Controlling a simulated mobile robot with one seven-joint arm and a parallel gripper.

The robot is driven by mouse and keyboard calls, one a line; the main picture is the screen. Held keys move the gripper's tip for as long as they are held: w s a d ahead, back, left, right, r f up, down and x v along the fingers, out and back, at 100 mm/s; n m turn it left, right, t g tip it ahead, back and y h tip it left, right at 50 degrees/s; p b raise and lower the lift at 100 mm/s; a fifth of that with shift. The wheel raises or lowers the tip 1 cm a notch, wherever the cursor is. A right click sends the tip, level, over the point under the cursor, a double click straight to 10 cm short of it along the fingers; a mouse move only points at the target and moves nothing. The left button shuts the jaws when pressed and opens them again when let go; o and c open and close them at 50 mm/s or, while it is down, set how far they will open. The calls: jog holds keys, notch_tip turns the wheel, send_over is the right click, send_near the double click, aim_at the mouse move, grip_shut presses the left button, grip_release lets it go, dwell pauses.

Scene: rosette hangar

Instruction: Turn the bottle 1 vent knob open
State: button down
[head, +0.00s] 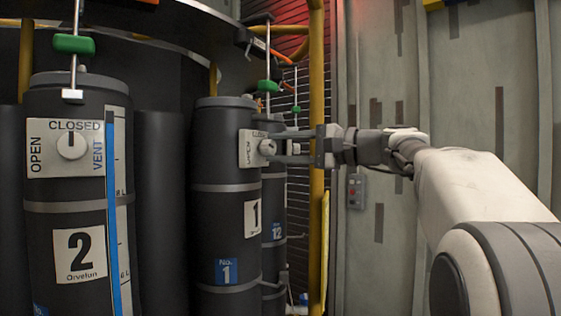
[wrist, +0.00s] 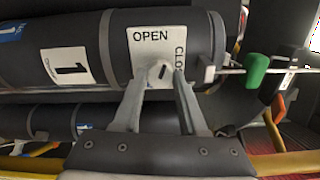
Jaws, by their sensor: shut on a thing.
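Bottle 1 (head: 222,200) is a dark upright cylinder in the middle of the head view, with a "1" label and a blue "No. 1" tag. It lies sideways across the wrist view (wrist: 95,45). Its vent knob (head: 267,147) is small and pale, on a white plate (wrist: 150,36) marked OPEN and CLOSED. My gripper (head: 278,148) reaches in from the right and is shut on the knob. In the wrist view the two fingertips (wrist: 161,80) meet at the knob (wrist: 161,71), which they partly hide. Its exact pointer angle is hard to tell.
Bottle 2 (head: 75,220) stands at left, its knob (head: 72,145) beside a blue strip. Bottle 12 (head: 273,215) stands just behind bottle 1. A yellow post (head: 317,220) rises close to my gripper. A green-handled rod (wrist: 256,68) is near the bottle top.

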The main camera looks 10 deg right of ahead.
jog(key=shift+f+n+b, duration=0.1)
jog(key=shift+n+b, duration=1.1)
jog(key=shift+n, duration=0.8)
jog(key=shift+c, duration=2.2)
grip_release()
jog(key=shift+d, duration=0.1)
jog(key=v, duration=1.7)
jog(key=shift+s, duration=0.2)
